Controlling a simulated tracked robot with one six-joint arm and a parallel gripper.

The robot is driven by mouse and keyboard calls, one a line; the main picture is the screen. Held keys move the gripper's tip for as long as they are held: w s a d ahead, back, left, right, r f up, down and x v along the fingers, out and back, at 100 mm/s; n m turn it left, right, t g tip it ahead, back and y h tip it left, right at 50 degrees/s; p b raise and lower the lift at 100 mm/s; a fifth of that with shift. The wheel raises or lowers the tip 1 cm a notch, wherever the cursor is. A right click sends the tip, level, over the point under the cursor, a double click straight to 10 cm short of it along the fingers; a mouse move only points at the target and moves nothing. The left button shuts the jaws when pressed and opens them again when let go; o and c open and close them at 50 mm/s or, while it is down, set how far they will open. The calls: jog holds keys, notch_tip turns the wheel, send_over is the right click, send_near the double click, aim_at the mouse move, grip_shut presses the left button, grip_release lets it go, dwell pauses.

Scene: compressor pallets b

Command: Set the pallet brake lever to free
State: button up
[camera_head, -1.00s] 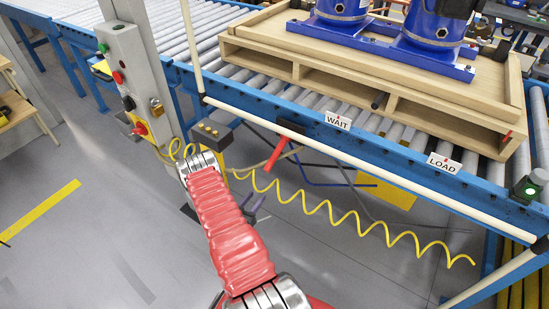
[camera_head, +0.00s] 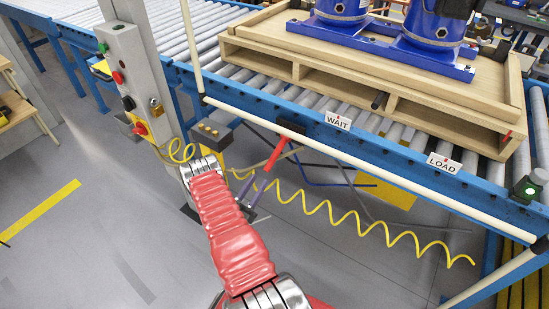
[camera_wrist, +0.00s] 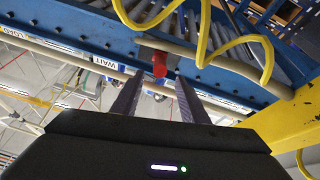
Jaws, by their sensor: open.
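A red lever (camera_head: 277,154) hangs down and to the left from under the front rail of the roller conveyor, left of the WAIT sign (camera_head: 338,121). In the wrist view the lever (camera_wrist: 160,64) shows nearly end-on, just beyond and between the fingertips. I take it as the brake lever; no "free" marking is readable. My gripper (camera_head: 263,181) is open and empty, its two dark fingers pointing up at the lever's lower end. It also shows in the wrist view (camera_wrist: 159,80). I cannot tell whether a finger touches the lever.
A coiled yellow hose (camera_head: 345,220) hangs close by and crosses the wrist view. A pale bar (camera_head: 270,121) runs along the conveyor rail. A control post (camera_head: 135,80) stands left. A wooden pallet (camera_head: 365,90) with blue compressors (camera_head: 430,40) rests on the rollers.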

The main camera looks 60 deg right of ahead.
aim_at(275, 157)
jog(key=x, duration=1.3)
jog(key=shift+d+r, duration=0.15)
jog(key=shift+d, duration=0.05)
jog(key=shift+c, duration=0.5)
grip_shut()
